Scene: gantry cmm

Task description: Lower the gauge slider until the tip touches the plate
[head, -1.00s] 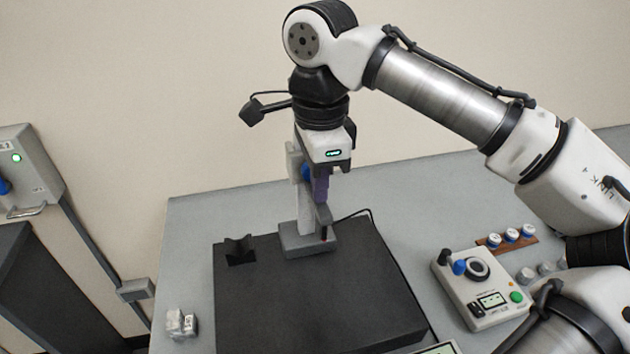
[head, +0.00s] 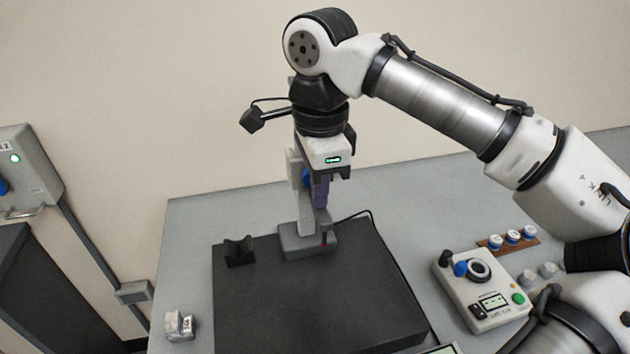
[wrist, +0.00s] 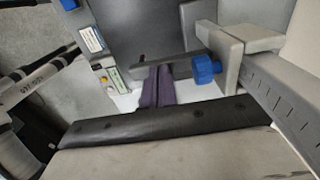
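The height gauge stands on a dark plate (head: 320,300). Its grey base (head: 307,242) is near the plate's back, with an upright column that shows a scale in the wrist view (wrist: 285,112). The slider's blue knob (head: 305,177) also shows in the wrist view (wrist: 203,69). A grey slider arm (wrist: 168,68) reaches sideways from the slider. My gripper (head: 321,203) points down, its purple fingers together. The fingertips (wrist: 160,78) meet the slider arm, seemingly from above. A small dark-red tip (head: 324,239) is low by the base; any gap to the plate is too small to tell.
A black V-block (head: 239,250) sits on the plate left of the gauge. A control box (head: 483,290) with knobs is on the table at right, near several blue-white pieces (head: 512,237). Small metal blocks (head: 180,325) lie at front left. A cable runs behind the gauge.

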